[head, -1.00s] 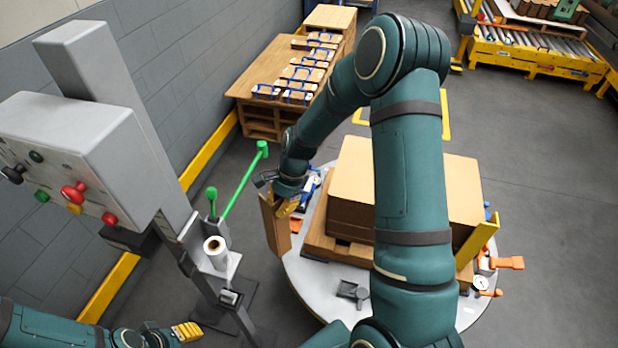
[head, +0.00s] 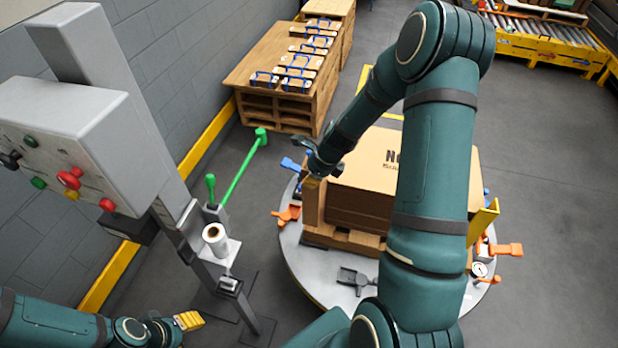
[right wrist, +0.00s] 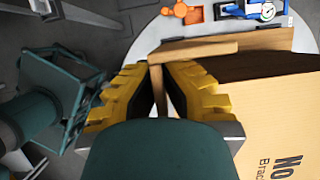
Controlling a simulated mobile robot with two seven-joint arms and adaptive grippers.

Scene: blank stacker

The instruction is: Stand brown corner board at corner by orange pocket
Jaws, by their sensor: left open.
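The brown corner board (head: 312,203) stands about upright at the near left corner of the carton load (head: 362,207) on the round turntable (head: 310,272). My right gripper (head: 316,172) is at its top; in the right wrist view the yellow fingers (right wrist: 158,75) close on the board's thin edge (right wrist: 158,92). Whether the board touches the carton or rests on the turntable is unclear. The orange pocket (head: 288,214) lies just left of the board's foot; an orange part also shows in the right wrist view (right wrist: 181,12). My left gripper (head: 188,321) is open and empty at lower left.
A pallet (head: 345,240) lies under the carton. A grey machine with buttons (head: 70,145) and a green-handled bar (head: 243,172) stand to the left. A yellow upright plate (head: 482,222) and orange handle (head: 505,249) are at the turntable's right. The floor at right is clear.

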